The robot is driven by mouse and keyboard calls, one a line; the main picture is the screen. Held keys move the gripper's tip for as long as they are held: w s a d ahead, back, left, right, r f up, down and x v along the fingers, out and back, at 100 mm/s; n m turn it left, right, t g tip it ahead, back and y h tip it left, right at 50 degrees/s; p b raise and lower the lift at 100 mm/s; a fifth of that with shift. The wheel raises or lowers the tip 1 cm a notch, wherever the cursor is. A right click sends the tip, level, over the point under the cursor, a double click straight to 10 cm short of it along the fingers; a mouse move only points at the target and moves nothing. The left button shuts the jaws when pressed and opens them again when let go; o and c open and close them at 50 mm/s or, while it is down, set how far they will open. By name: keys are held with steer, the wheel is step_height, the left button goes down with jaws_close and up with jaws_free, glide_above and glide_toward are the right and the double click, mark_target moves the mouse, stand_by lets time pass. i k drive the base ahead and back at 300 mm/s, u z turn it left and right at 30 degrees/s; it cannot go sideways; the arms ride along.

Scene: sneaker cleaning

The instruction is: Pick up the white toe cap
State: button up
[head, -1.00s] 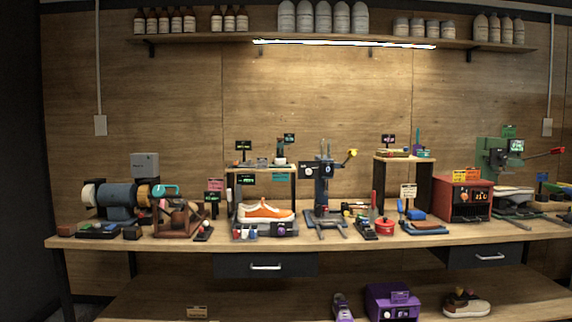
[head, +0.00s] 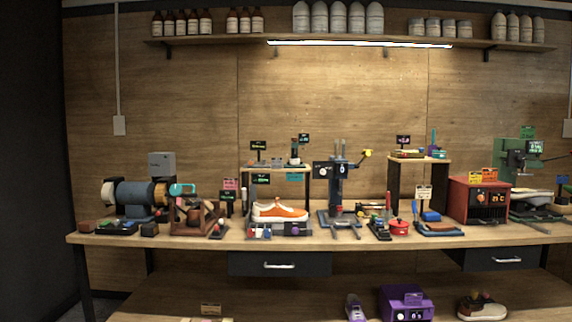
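I cannot surely make out the white toe cap at this distance. An orange sneaker with a white sole (head: 279,212) sits on a low dark stand in the middle of the bench. Small red, white and blue pieces (head: 260,233) are at the left of the stand's front, too small to identify. My gripper is not in view.
The long wooden bench (head: 190,239) is crowded. A grinder (head: 134,196) stands at left, a press (head: 338,190) right of the sneaker, a red box with a display (head: 480,201) farther right. Two drawers (head: 279,265) hang below. The lower shelf holds a purple box (head: 406,303).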

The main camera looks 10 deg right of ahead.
mark_target(292, 161)
steer(key=u, duration=0.85)
steer(key=i, duration=1)
steer(key=z, duration=0.05)
